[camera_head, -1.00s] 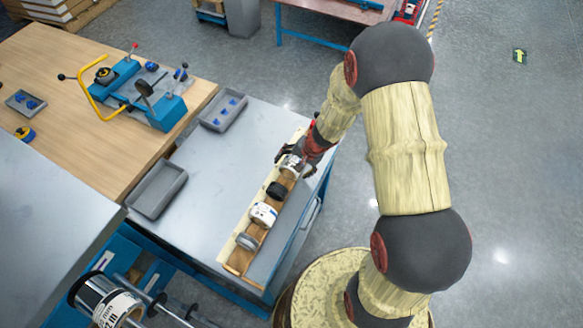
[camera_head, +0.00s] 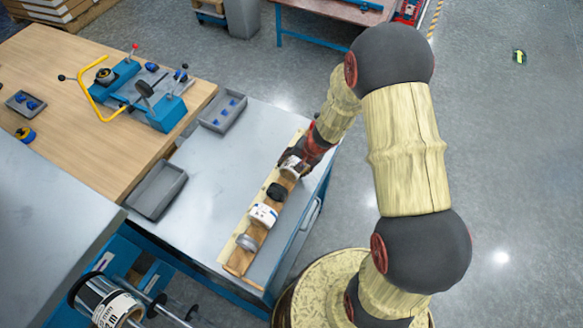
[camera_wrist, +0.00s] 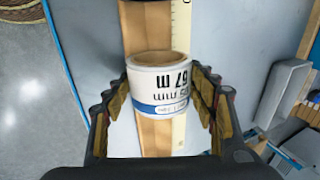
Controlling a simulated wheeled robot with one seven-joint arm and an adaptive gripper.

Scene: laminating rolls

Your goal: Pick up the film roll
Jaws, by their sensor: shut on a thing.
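The film roll (camera_wrist: 158,90) is white with a blue band and dark print, and its hollow core faces up in the wrist view. My gripper (camera_wrist: 158,103) has one finger on each side of the roll and is shut on it. In the head view the roll (camera_head: 292,166) shows at the far end of a wooden trough, with my gripper (camera_head: 298,163) over it, partly hiding it. I cannot tell whether the roll still touches the trough.
The wooden trough (camera_head: 231,258) on the grey table holds a black roll (camera_head: 276,192), a white roll (camera_head: 263,215) and a grey roll (camera_head: 246,242). Grey trays (camera_head: 157,189) stand to the left. A blue-and-yellow device (camera_head: 150,100) stands on the wooden bench.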

